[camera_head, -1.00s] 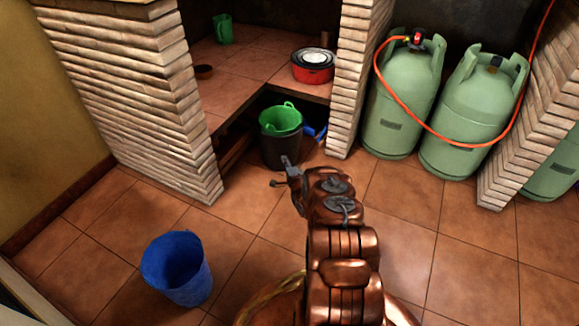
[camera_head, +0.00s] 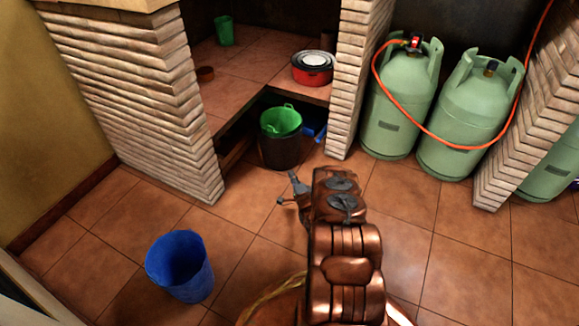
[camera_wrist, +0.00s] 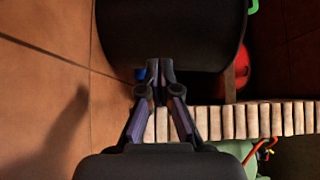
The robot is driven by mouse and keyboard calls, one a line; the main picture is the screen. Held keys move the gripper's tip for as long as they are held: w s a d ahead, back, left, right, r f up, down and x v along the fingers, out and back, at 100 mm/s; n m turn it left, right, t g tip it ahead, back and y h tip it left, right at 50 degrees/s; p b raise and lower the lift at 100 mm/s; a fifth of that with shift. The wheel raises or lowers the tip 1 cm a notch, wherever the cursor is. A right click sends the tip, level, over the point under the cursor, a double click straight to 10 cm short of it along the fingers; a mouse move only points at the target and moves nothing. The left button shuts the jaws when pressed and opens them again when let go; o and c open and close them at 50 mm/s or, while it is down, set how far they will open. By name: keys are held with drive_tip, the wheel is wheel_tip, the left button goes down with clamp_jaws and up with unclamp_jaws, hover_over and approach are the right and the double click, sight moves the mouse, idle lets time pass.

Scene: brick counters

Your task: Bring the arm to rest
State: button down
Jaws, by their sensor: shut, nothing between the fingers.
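My copper-coloured arm (camera_head: 345,240) reaches up from the bottom of the head view over the tiled floor. My gripper (camera_head: 291,188) is at its far end, to the left of the last arm link. In the wrist view my gripper (camera_wrist: 160,66) shows with its fingertips together and nothing between them. A black bucket (camera_head: 281,151) with a green tub (camera_head: 281,120) in it stands beyond the gripper in the head view. The black bucket (camera_wrist: 172,30) also fills the top middle of the wrist view, beyond the fingertips.
A blue bucket (camera_head: 180,267) stands on the floor at lower left. Brick pillars (camera_head: 358,80) flank the alcove. Green gas cylinders (camera_head: 398,105) with an orange hose stand at right. A red pot (camera_head: 313,69) sits on the tiled shelf. Floor right of my arm is clear.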

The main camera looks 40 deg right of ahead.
drive_tip(key=shift+v, duration=2.35)
drive_tip(key=shift+d, duration=0.1)
